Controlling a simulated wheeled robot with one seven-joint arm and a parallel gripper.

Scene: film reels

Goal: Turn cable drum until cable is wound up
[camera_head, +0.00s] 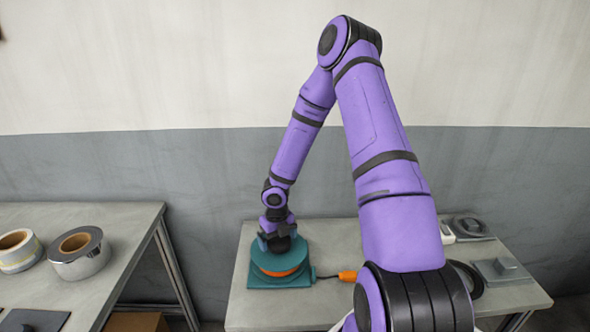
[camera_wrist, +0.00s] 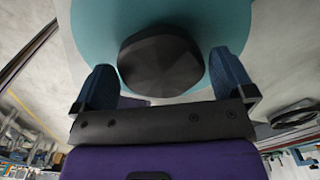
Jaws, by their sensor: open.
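The teal cable drum (camera_head: 279,269) stands on the grey table near its left end, with an orange band of cable (camera_head: 284,273) around its middle. A dark cable runs from its right side to an orange piece (camera_head: 347,276) on the table. My gripper (camera_head: 277,240) is above the drum. In the wrist view my gripper (camera_wrist: 166,85) is open, with one blue finger on each side of a dark faceted knob (camera_wrist: 160,62) on the drum's teal top (camera_wrist: 100,30). The knob shows a gap to the right finger; contact at the left finger is unclear.
A second grey table (camera_head: 110,225) at left holds a shiny metal roll (camera_head: 78,252) and a pale tape roll (camera_head: 17,250). Grey items (camera_head: 500,270) lie at the right of the drum's table (camera_head: 330,310). A dark ring (camera_head: 470,280) is partly hidden by my arm.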

